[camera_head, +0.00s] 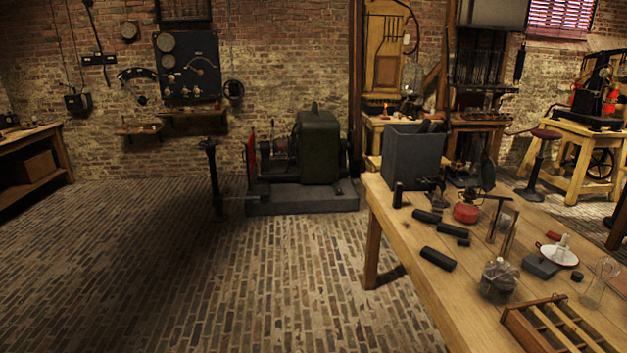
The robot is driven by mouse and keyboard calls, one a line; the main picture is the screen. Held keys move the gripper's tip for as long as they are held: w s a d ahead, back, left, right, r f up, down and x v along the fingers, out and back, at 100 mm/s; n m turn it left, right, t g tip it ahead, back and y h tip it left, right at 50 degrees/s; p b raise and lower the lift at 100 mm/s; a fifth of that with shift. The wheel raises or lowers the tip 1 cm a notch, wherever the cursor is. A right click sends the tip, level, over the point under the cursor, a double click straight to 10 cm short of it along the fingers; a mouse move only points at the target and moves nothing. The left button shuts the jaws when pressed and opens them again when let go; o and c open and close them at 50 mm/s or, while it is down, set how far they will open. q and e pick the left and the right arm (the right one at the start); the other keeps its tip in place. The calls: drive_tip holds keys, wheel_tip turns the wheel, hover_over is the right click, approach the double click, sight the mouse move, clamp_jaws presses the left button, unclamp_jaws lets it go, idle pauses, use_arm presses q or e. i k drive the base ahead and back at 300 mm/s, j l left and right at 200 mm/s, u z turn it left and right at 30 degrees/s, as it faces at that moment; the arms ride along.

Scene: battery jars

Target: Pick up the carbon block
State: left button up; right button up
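Several dark, block-like or rod-like pieces are on the wooden table (405,235) at the right. The largest is a black block (438,259) lying near the table's left edge. Behind it lie a black piece (427,216) and a shorter black piece (453,230). A small black cylinder (398,195) stands upright by the big grey box. I cannot tell for sure which of these is the carbon block. Neither of my grippers shows in the head view.
The table also bears a grey open box (412,152), a red round tin (466,212), a glass jar (498,281), a dark box (540,266), a white candle dish (560,254) and a slotted wooden rack (556,326). The brick floor (230,290) left of the table is clear.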

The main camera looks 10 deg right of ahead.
sight(398, 186)
drive_tip(key=i+z, duration=0.15)
drive_tip(key=i, duration=0.3)
drive_tip(key=i+j+z, duration=0.1)
drive_tip(key=i, duration=0.35)
drive_tip(key=i+j+z, duration=0.15)
drive_tip(key=i, duration=0.25)
drive_tip(key=i+j+z, duration=0.1)
drive_tip(key=i+z, duration=0.25)
drive_tip(key=i+j+z, duration=0.15)
drive_tip(key=z, duration=0.15)
drive_tip(key=i+j+z, duration=0.5)
drive_tip(key=z, duration=0.2)
drive_tip(key=i+j+z, duration=0.1)
drive_tip(key=z, duration=0.25)
drive_tip(key=j+z, duration=0.3)
drive_tip(key=i+j+z, duration=0.15)
drive_tip(key=j+z, duration=0.2)
drive_tip(key=i+j+z, duration=0.15)
drive_tip(key=j+z, duration=0.55)
drive_tip(key=i, duration=0.05)
